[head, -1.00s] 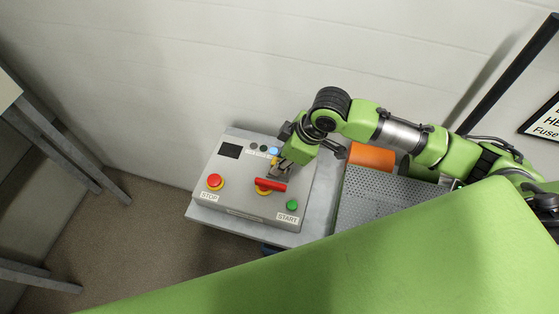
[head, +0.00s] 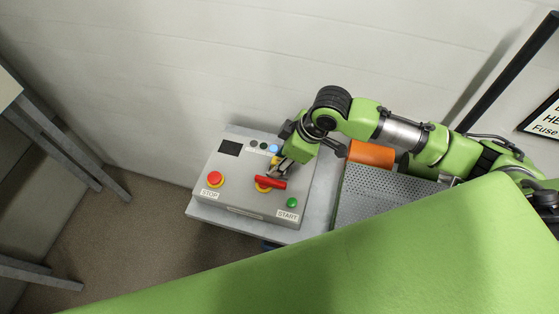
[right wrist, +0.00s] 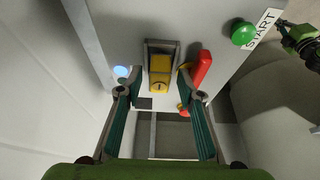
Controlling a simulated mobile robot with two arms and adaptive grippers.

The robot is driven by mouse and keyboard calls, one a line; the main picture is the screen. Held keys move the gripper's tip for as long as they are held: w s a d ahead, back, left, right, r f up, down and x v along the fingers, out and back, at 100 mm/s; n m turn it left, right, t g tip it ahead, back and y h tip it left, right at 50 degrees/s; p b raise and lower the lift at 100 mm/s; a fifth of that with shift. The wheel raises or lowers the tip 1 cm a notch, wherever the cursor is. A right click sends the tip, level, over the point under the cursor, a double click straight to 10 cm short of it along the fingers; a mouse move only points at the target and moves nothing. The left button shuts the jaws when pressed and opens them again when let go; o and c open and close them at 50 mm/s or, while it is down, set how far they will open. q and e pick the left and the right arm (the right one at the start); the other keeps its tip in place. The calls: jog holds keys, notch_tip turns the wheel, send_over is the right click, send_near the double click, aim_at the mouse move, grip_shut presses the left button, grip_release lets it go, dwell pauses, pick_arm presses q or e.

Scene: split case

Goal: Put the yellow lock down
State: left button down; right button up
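The yellow lock (right wrist: 160,76) shows in the right wrist view, in front of a grey bracket on the control box (head: 240,208). Its dark slot faces the camera. My right gripper (right wrist: 161,93) is open, with one finger to each side of the lock and a gap on both sides. In the head view the right gripper (head: 279,170) is low over the box, just above the red handle (head: 270,183), and largely hides the lock. My left arm is out of the head view. A green and black part of mine (right wrist: 304,42), perhaps the left gripper, shows at the right wrist view's edge.
The box carries a red stop button (head: 215,179), a green start button (head: 292,202) and a blue lamp (head: 274,149). The red handle (right wrist: 202,68) is close beside the right finger.

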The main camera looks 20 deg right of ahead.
jog(key=v, duration=1.1)
jog(key=shift+r+b, duration=0.25)
jog(key=shift+b, duration=0.15)
jog(key=shift+s, duration=0.1)
